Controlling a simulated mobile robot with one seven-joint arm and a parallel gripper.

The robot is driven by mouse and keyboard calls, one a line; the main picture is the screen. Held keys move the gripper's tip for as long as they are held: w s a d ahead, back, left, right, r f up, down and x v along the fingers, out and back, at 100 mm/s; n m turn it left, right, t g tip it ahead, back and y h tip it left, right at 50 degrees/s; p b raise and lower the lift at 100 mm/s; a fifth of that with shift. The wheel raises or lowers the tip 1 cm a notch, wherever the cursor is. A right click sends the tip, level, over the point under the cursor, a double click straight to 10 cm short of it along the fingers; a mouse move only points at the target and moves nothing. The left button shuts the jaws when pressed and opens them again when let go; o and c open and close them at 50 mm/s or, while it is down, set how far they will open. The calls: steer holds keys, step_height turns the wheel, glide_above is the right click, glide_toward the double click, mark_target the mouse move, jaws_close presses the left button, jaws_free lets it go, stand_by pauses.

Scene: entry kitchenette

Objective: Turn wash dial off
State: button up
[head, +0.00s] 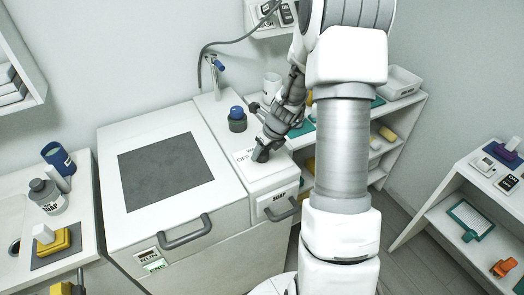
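The white panel (243,168) beside the dark-topped washer carries an "OFF" label and a partly covered label starting with "W". My gripper (262,153) points down onto this panel, just right of the labels. Its dark fingertips are at or just above the surface. The wash dial itself cannot be told apart from the fingertips and seems hidden by them. I cannot tell whether the fingers are open or closed on it, nor which way the dial points.
A blue-topped dark knob or jar (237,119) stands behind the panel, near a tap (215,68). A drawer marked "SOAP" (277,202) is in front. The washer lid (167,170) has a grey handle (185,232). Shelves (405,108) stand right of my arm.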

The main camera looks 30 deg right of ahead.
jaws_close()
steer(key=n, duration=0.2)
steer(key=n+g+y, duration=0.1)
steer(key=n, duration=0.1)
steer(key=shift+n+y, duration=0.3)
steer(key=shift+n, duration=0.1)
steer(key=n+g, duration=0.1)
steer(key=n, duration=0.2)
steer(key=n+g+y, duration=0.1)
steer(key=n, duration=0.2)
steer(key=shift+p, duration=0.3)
steer(key=n+g, duration=0.1)
steer(key=n, duration=0.2)
steer(key=n+g, duration=0.1)
steer(key=n, duration=0.2)
steer(key=shift+n+g+p, duration=0.3)
steer(key=n+g, duration=0.1)
steer(key=n, duration=0.2)
steer(key=n+g+h, duration=0.1)
steer(key=n, duration=0.2)
steer(key=shift+n, duration=0.4)
